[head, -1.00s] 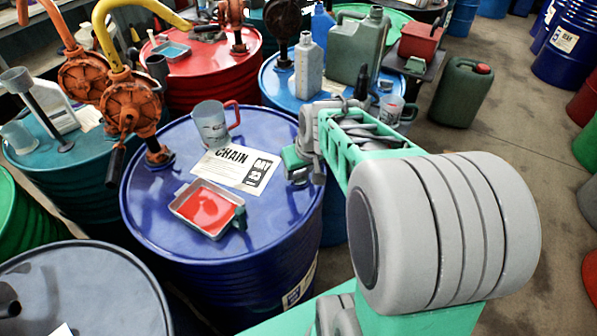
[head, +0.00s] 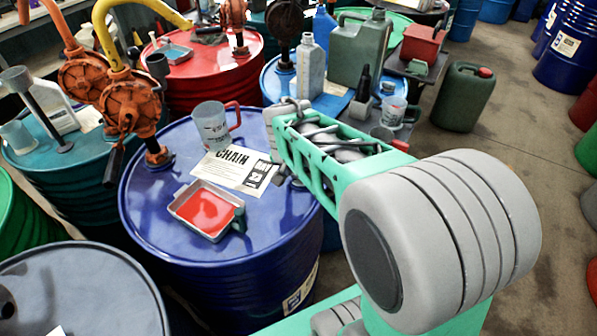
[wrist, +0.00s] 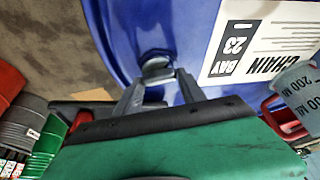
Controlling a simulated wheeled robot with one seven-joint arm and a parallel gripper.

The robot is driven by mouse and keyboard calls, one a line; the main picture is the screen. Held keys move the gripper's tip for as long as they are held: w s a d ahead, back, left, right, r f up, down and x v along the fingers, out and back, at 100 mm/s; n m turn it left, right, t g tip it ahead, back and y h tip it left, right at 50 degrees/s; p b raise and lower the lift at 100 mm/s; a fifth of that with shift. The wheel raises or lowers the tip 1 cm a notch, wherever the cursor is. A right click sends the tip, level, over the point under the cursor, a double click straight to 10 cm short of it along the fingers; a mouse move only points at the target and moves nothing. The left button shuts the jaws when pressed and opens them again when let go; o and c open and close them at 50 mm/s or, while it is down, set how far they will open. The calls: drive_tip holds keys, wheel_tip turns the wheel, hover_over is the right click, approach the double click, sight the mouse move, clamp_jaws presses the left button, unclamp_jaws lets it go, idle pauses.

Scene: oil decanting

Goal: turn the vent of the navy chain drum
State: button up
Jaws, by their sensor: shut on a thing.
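The navy drum (head: 150,215) carries a paper sheet (head: 235,168) lettered CHAIN, BAY 23, which also shows in the wrist view (wrist: 262,45). The vent (wrist: 156,66) is a small dark fitting on the drum top, near the rim and beside the sheet. My gripper (wrist: 160,82) is down at the drum top with its two grey fingers around the vent, shut on it. In the head view my arm hides the vent and most of the gripper; only a bit of the gripper shows at the sheet's right end.
A tray of red liquid (head: 206,210) and a clear jug with a red handle (head: 212,126) stand on the drum. An orange pump (head: 130,105) rises at its left rim. A blue drum (head: 275,80) with bottles and a jerrycan (head: 358,48) stands behind my arm.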

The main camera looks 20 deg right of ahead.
drive_tip(key=shift+s+f, duration=0.2)
drive_tip(key=shift+f, duration=0.05)
drive_tip(key=o, duration=1.4)
drive_tip(key=shift+w+r, duration=0.1)
drive_tip(key=shift+r, duration=0.05)
drive_tip(key=shift+c, duration=0.2)
drive_tip(key=shift+r, duration=0.1)
drive_tip(key=shift+a+r, duration=0.1)
drive_tip(key=shift+r, duration=0.2)
drive_tip(key=v, duration=0.7)
